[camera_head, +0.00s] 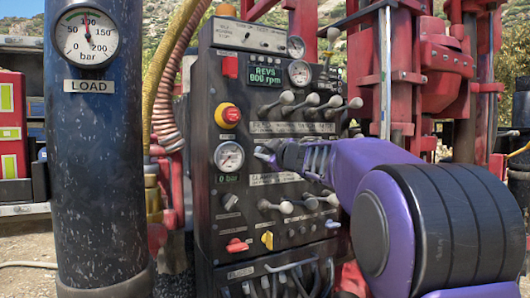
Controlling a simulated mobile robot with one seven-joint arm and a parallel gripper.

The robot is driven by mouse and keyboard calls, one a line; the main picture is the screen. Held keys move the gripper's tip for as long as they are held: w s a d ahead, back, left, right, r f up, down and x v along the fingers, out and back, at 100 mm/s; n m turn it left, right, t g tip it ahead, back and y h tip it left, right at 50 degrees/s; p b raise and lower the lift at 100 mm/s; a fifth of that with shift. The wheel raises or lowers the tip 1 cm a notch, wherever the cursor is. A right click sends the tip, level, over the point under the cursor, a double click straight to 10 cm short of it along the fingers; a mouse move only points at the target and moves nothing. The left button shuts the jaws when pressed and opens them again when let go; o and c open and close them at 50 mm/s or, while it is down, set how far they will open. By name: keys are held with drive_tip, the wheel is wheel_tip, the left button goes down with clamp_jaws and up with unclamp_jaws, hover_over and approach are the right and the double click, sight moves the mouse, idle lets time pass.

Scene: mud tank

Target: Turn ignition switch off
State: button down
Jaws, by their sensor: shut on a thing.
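The dark control panel (215,70) stands upright in the middle of the view. My gripper (264,153) reaches in from the right and is at the panel's face, just right of the round lower gauge (229,156). Its jaws are shut on a small part there, which I take to be the ignition switch. The fingers hide most of it, so I cannot read its position or label. The green display (266,77) above reads REVS 000 rpm.
A red-and-yellow button (228,115) sits up-left of my gripper. Levers (300,107) stick out above it and more levers (297,205) below. A yellow knob (267,240) and a red knob (237,246) are lower down. A black LOAD column (95,180) stands at left.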

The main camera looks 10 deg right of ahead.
drive_tip(key=n, duration=0.4)
drive_tip(key=shift+n, duration=0.3)
drive_tip(key=n+b, duration=0.1)
drive_tip(key=n, duration=0.4)
idle(0.3)
drive_tip(key=c, duration=0.5)
unclamp_jaws()
drive_tip(key=shift+f, duration=0.1)
